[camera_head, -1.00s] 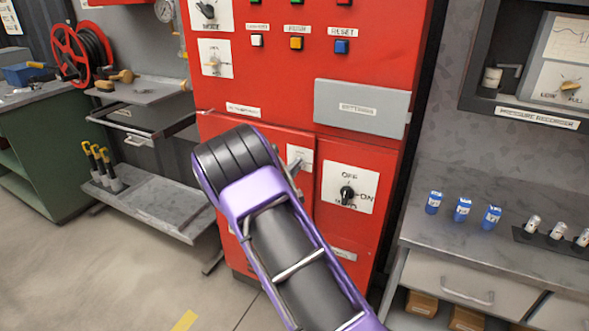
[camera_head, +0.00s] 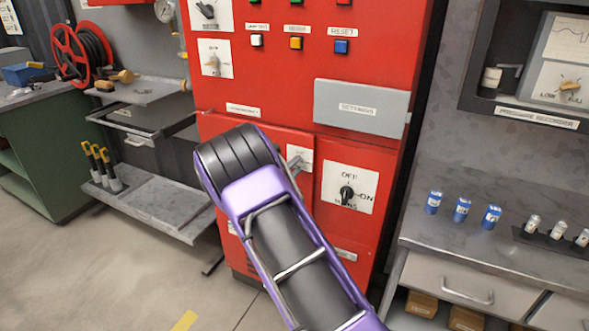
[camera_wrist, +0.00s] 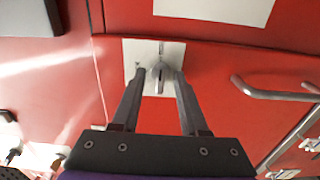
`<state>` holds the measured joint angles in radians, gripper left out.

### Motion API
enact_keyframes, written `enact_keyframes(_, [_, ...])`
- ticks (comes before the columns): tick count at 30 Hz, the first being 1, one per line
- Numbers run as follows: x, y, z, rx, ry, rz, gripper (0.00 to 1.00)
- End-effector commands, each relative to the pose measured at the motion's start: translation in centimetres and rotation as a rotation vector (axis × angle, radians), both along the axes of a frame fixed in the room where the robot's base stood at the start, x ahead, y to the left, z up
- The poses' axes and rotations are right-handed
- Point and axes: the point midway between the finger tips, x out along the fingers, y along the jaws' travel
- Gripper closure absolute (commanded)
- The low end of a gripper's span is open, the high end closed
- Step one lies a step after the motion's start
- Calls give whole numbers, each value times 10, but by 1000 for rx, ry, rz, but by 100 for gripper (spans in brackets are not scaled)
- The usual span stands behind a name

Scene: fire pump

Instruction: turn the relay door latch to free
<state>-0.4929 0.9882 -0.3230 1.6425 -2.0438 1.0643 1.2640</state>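The relay door latch (camera_wrist: 161,76) is a small grey lever on a white plate on the red cabinet door, in the upper middle of the wrist view. In the head view its white plate (camera_head: 303,155) shows just right of my arm's end. My gripper (camera_wrist: 160,77) has its two dark fingers apart, one on each side of the latch lever. A narrow gap seems to show beside the lever, and I cannot tell whether either finger touches it.
Right of the latch is an OFF/ON rotary switch (camera_head: 347,195). Above it is a grey settings panel (camera_head: 361,107). A bar handle (camera_wrist: 275,95) stands out from the cabinet in the wrist view. A grey bench (camera_head: 470,240) with blue cans is at right, a shelf (camera_head: 165,208) at left.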

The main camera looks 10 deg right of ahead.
Motion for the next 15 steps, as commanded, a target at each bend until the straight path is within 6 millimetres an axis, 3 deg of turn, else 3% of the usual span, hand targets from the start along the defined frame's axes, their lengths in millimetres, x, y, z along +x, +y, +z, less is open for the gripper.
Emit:
enact_keyframes(8, [-5, 4, 0, 0, 1, 1, 56])
enact_keyframes(15, [-41, 32, 1, 0, 3, 4, 56])
